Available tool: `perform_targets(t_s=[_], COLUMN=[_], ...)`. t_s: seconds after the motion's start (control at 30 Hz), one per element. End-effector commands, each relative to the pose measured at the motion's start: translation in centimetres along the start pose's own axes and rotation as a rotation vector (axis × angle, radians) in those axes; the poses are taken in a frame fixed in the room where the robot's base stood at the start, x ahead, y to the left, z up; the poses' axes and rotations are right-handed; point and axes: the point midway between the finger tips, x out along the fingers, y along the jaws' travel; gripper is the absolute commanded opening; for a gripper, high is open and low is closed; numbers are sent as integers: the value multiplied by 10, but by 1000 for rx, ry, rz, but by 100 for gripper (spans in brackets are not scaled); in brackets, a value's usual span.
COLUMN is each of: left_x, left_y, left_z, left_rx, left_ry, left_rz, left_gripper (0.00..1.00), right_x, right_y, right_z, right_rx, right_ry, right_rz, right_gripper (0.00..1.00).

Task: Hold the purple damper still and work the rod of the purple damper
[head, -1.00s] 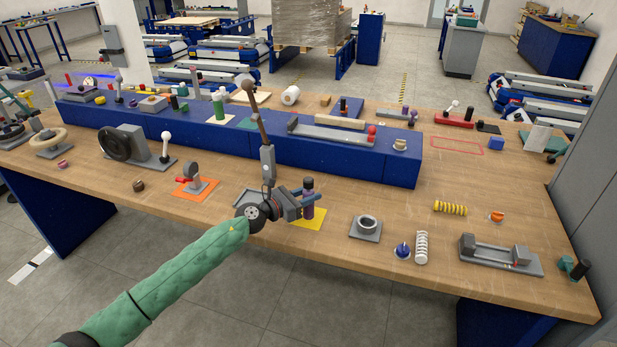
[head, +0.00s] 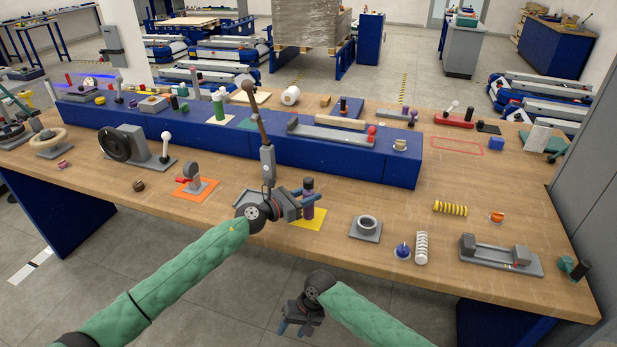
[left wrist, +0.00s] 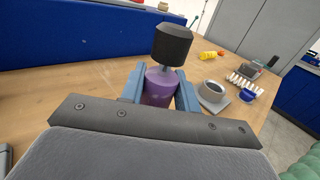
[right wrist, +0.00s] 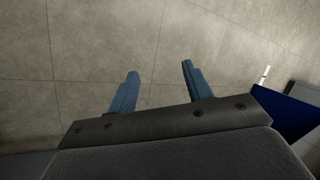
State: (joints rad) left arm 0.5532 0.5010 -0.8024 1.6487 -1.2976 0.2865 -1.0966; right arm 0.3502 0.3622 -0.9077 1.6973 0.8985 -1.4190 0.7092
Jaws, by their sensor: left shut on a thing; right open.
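The purple damper (head: 308,207) stands upright on a yellow mat (head: 312,222) near the table's front edge. My left gripper (head: 307,198) is shut on its purple body from the left. In the left wrist view the purple body (left wrist: 160,88) sits between the blue fingers (left wrist: 159,92). A short grey rod (left wrist: 166,70) rises from it to a black cap (left wrist: 172,44), which is clear of the fingers. My right gripper (head: 290,328) is low in front of the table, apart from the damper. In the right wrist view it is open and empty (right wrist: 158,82) over the floor.
A grey ring block (head: 366,229), a blue-knobbed piece (head: 402,251), a white spring (head: 421,247) and a grey fixture (head: 500,256) stand right of the damper. A blue raised shelf (head: 300,155) runs behind. An orange mat with a gauge (head: 195,184) lies left. The table's front edge lies between my right gripper and the damper.

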Motion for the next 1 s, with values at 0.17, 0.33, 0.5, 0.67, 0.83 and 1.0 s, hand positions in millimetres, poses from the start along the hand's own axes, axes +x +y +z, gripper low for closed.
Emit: perform_targets(t_s=[0.17,0.33,0.5,0.67,0.83,1.0], left_x=[0,0,0,0,0,0], left_y=[0,0,0,0,0,0], left_z=[-1,-1,-1,-1,-1,-1], left_rx=[0,0,0,0,0,0], left_ry=[1,1,1,1,1,1], left_rz=[0,0,0,0,0,0], left_gripper=[1,1,1,1,1,1], right_x=[-29,-56,-90,-128,-169,-212], right_y=[-10,-15,-22,-32,-41,-51], right_z=[0,1,-10,-28,-46,-64], right_rx=[9,30,56,82,112,131], right_ry=[-71,-131,-154,-146,-130,-106], right_rz=[36,85,143,201,265,327], right_gripper=[50,50,50,50,50,50])
